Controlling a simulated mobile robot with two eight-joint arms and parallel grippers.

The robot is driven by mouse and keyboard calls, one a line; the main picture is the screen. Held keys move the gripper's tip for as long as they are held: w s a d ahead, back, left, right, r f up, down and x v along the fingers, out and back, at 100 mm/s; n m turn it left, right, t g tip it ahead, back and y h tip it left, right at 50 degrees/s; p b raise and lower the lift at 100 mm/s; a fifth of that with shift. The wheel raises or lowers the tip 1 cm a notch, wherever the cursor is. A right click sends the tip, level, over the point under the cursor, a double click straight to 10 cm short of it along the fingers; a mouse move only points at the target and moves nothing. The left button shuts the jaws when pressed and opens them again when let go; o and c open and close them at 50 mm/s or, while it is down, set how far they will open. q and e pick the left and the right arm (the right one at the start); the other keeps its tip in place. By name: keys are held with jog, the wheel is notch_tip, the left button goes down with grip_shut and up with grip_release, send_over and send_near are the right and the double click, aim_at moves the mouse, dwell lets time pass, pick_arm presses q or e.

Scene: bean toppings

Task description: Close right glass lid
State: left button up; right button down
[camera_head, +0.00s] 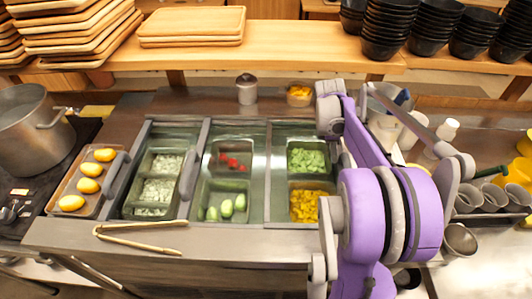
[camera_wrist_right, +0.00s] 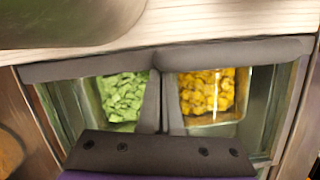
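The right glass lid belongs to the right bay of the counter, where green (camera_head: 307,157) and yellow (camera_head: 305,206) toppings show uncovered or through clear glass; I cannot tell which. In the right wrist view a thick grey handle bar (camera_wrist_right: 240,53) runs along the bay's far edge, with the green (camera_wrist_right: 124,97) and yellow (camera_wrist_right: 206,92) toppings below it. My right gripper (camera_wrist_right: 161,80) has its two fingers close together, tips at or over the bar. Whether they touch it is unclear. My purple right arm hides the bay's right edge in the head view. My left gripper is out of view.
The middle bay holds red and green vegetables (camera_head: 228,205); the left bay holds white cubes (camera_head: 158,189). Tongs (camera_head: 140,235) lie on the front ledge. A pot (camera_head: 30,125) and a tray of yellow items (camera_head: 90,184) stand left. Cups (camera_head: 485,197) stand right of my arm.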

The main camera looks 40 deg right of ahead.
aim_at(325, 161)
jog(key=shift+d, duration=0.1)
dwell(0.3)
jog(key=shift+w+a, duration=1.05)
jog(key=shift+w, duration=0.2)
jog(key=shift+w+a+r, duration=0.35)
jog(key=shift+w+r, duration=0.15)
jog(key=shift+r, duration=0.3)
jog(key=v, duration=0.8)
jog(key=shift+r+p, duration=0.2)
jog(key=shift+p, duration=0.1)
jog(key=shift+a+f, duration=0.1)
